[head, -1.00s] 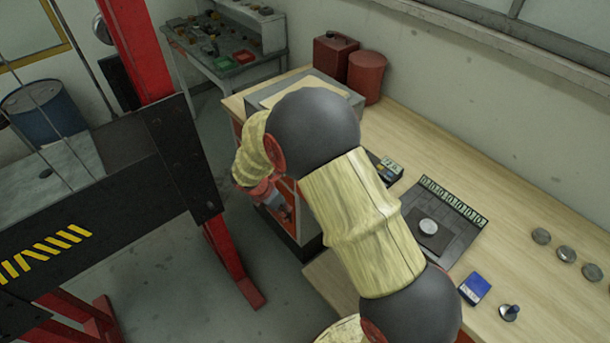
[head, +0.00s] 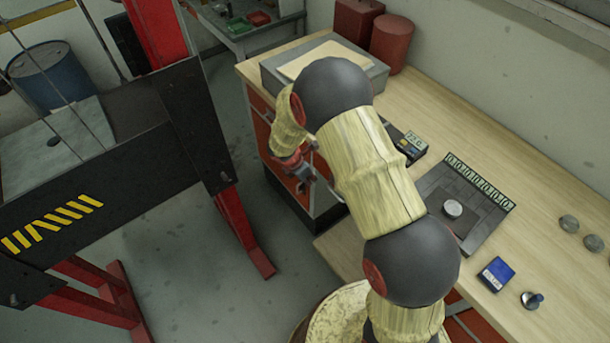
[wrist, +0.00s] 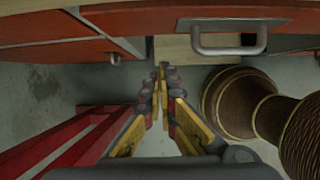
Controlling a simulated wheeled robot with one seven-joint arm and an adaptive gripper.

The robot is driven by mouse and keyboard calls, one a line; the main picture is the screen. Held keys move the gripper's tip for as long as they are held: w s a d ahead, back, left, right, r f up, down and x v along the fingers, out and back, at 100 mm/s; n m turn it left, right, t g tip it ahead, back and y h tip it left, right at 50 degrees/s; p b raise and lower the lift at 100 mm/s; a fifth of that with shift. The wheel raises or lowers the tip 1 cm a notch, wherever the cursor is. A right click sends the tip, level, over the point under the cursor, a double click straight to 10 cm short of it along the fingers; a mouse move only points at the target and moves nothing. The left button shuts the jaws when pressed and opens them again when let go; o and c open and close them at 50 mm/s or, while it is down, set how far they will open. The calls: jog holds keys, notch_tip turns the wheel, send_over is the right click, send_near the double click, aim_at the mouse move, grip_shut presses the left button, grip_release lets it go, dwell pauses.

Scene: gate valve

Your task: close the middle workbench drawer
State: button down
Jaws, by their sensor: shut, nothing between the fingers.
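The workbench (head: 455,105) has red drawer fronts (head: 262,135) on its left end unit, partly hidden by my arm. My gripper (head: 303,180) is beside these fronts, low and in front of the unit. In the wrist view its fingers (wrist: 160,70) are closed together with nothing between them. A red front with a grey bar handle (wrist: 230,40) spans the top of that view, beyond the fingertips. Another red front (wrist: 55,55) shows at the left there. I cannot tell which is the middle drawer, how far it stands out, or whether my gripper touches it.
A red-legged black frame with yellow stripes (head: 65,220) stands at the left. Clear floor (head: 200,280) lies between it and the bench.

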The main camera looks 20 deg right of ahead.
jog(key=shift+w+d, duration=0.25)
jog(key=shift+d, duration=0.4)
jog(key=shift+w+d, duration=0.2)
jog(key=shift+d, duration=0.4)
jog(key=shift+w+d, duration=0.25)
jog(key=shift+d, duration=0.4)
jog(key=shift+w+d+r+p, duration=0.1)
jog(key=shift+w+d+p, duration=0.15)
jog(key=shift+d, duration=0.4)
jog(key=shift+w+d+p, duration=0.2)
jog(key=shift+d, duration=0.4)
jog(key=s+a+r+p, duration=0.2)
jog(key=a+r, duration=0.5)
jog(key=r, duration=0.2)
jog(key=shift+s+a, duration=0.2)
jog(key=shift+s, duration=0.2)
